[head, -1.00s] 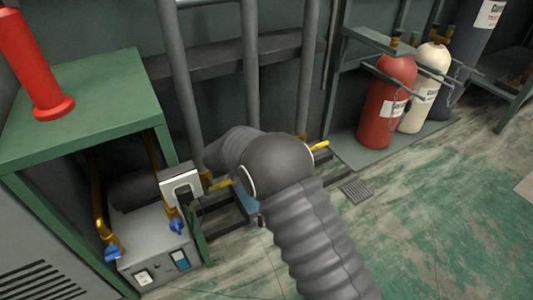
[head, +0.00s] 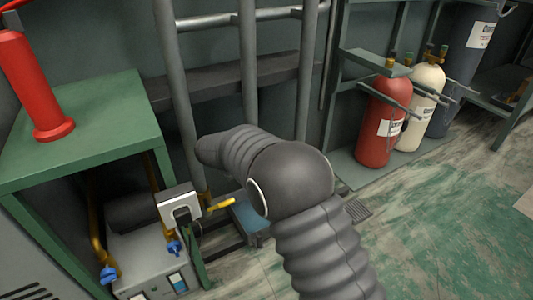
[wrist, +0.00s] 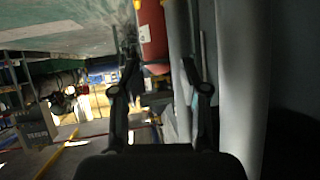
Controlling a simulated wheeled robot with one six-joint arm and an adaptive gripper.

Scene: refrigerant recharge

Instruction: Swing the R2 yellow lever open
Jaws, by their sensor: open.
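A yellow lever (head: 219,204) sticks out to the right from the foot of the grey pipes in the head view, just left of my arm. I cannot read a label on it, so I cannot tell whether it is R2. My arm hides the area to its right, including the foot of the right pipe. My gripper is hidden behind my arm in the head view. In the wrist view my gripper (wrist: 160,62) is open, its two fingers apart with no object held. A grey pipe (wrist: 240,80) stands close to the right of the fingers.
Grey vertical pipes (head: 248,70) rise behind my arm. A green table (head: 90,125) with a red cylinder (head: 33,90) stands left, above a grey machine with blue valves (head: 109,274). Red (head: 372,140) and cream (head: 422,112) gas cylinders stand right. Floor at the right is clear.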

